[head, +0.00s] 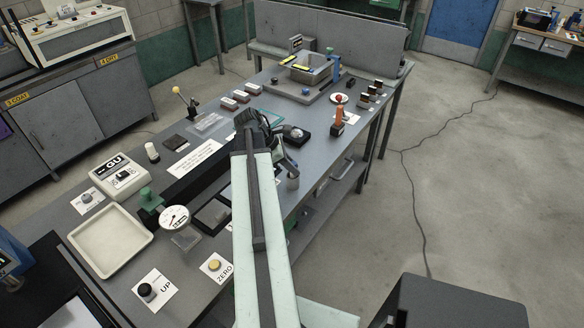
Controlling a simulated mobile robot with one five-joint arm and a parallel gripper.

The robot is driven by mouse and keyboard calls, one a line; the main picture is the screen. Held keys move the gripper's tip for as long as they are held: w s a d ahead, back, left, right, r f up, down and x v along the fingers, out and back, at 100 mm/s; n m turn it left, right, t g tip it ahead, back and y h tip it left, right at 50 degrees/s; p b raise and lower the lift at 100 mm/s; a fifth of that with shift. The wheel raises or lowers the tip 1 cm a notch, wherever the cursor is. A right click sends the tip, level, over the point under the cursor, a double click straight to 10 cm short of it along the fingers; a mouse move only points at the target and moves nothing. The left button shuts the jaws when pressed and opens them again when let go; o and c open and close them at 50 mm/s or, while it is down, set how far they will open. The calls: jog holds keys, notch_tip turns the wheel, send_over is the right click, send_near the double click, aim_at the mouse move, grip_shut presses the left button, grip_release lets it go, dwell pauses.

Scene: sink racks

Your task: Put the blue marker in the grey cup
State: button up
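My arm reaches forward over the bench from the bottom of the head view. My gripper (287,166) is a small dark shape at its far end, partly hidden by the arm; its fingers are too small to read. A small grey cylinder (293,182), which may be the grey cup, shows just below the gripper near the bench's right edge. I cannot tell whether they touch. No blue marker can be made out clearly.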

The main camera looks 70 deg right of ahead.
jog(key=o, duration=0.4)
jog(key=shift+r, duration=0.15)
jog(key=p+v, duration=1)
jog(key=v, duration=0.2)
jog(key=shift+p, duration=0.3)
